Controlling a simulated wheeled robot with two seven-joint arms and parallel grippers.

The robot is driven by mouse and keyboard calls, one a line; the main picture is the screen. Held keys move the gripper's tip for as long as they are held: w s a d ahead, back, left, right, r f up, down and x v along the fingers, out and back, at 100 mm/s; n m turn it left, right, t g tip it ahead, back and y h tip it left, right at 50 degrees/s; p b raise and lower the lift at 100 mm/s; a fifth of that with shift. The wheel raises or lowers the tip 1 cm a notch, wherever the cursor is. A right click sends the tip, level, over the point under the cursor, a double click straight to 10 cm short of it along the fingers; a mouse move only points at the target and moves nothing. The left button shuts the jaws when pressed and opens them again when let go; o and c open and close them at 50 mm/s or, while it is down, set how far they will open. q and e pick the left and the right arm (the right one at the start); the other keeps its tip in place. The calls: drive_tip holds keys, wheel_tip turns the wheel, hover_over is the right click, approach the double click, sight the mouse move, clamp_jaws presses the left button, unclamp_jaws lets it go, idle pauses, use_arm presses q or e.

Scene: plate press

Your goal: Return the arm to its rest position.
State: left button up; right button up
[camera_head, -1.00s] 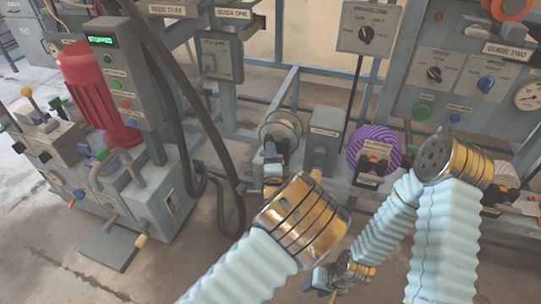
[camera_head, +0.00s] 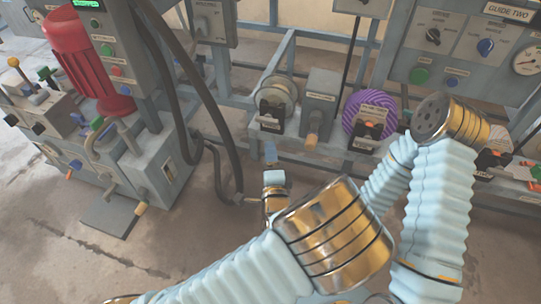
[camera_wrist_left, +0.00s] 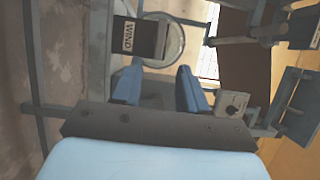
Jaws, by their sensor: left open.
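My left arm enters at the bottom of the head view, its gold elbow (camera_head: 335,235) large in front. My left gripper (camera_head: 270,154) points at the machine frame, apart from it, with bare floor around it. In the left wrist view its two blue fingers (camera_wrist_left: 158,72) stand apart with nothing between them. Beyond them are a dark block labelled WIND (camera_wrist_left: 140,38) and a round spool (camera_wrist_left: 175,42). My right arm (camera_head: 440,200) bends down at the right of the head view. Its gripper is hidden behind my left elbow.
A pale spool (camera_head: 279,88), a grey box (camera_head: 318,95) and a purple spool (camera_head: 368,110) line the frame ahead. A red motor (camera_head: 85,62) and lever console (camera_head: 38,115) stand left. Dark hoses (camera_head: 215,125) hang near my left gripper. Floor (camera_head: 190,235) is clear at lower left.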

idle(0.5)
use_arm(q)
drive_tip(key=s+a+f+n+g+p, duration=0.1)
drive_tip(key=s+a+f+n+g, duration=0.1)
drive_tip(key=a+f+n+g, duration=0.45)
drive_tip(key=s+a+f+n+g+p, duration=0.2)
drive_tip(key=a+f+g, duration=0.15)
drive_tip(key=f, duration=0.55)
drive_tip(key=s+a+f+n+g+h+p, duration=0.2)
drive_tip(key=s+n+g+h, duration=0.3)
drive_tip(key=s+n, duration=0.5)
drive_tip(key=shift+s+a+f+g+h, duration=0.25)
drive_tip(key=shift+s+f+g, duration=0.3)
drive_tip(key=shift+s+g, duration=0.85)
drive_tip(key=shift+s+n+t, duration=0.25)
drive_tip(key=shift+t, duration=0.05)
